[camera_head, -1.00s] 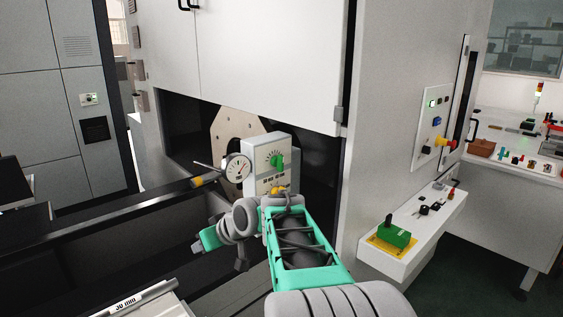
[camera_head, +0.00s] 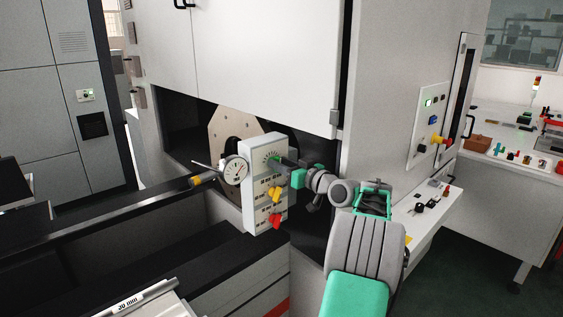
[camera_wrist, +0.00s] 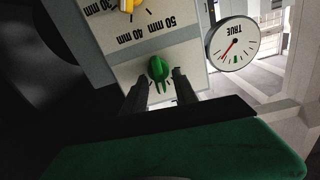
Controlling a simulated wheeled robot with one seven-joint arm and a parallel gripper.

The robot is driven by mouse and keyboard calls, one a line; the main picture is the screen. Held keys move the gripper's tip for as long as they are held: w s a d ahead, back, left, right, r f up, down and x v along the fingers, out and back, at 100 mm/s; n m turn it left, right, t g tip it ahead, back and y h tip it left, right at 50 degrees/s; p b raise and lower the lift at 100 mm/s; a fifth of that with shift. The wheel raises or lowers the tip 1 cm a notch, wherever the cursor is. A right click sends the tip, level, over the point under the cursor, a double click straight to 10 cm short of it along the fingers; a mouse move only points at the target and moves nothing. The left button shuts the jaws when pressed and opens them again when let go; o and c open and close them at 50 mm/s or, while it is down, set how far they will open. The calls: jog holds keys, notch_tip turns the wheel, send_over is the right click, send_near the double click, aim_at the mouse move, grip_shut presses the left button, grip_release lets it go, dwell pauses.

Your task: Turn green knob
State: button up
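The green knob (camera_wrist: 158,68) is on a white control panel (camera_wrist: 155,40) in the wrist view. In the wrist view my gripper (camera_wrist: 161,86) is open, with one dark finger on each side below the knob. The fingertips are close to the knob; I cannot tell whether they touch it.
A yellow knob (camera_head: 275,194) and a red knob (camera_head: 275,221) sit below on the same panel. A round dial gauge (camera_head: 236,170) stands at its left. The white cabinet (camera_head: 270,60) overhangs the recess. A shelf (camera_head: 436,212) is right of my arm.

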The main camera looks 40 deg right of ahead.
grip_shut()
dwell(0.3)
dwell(0.3)
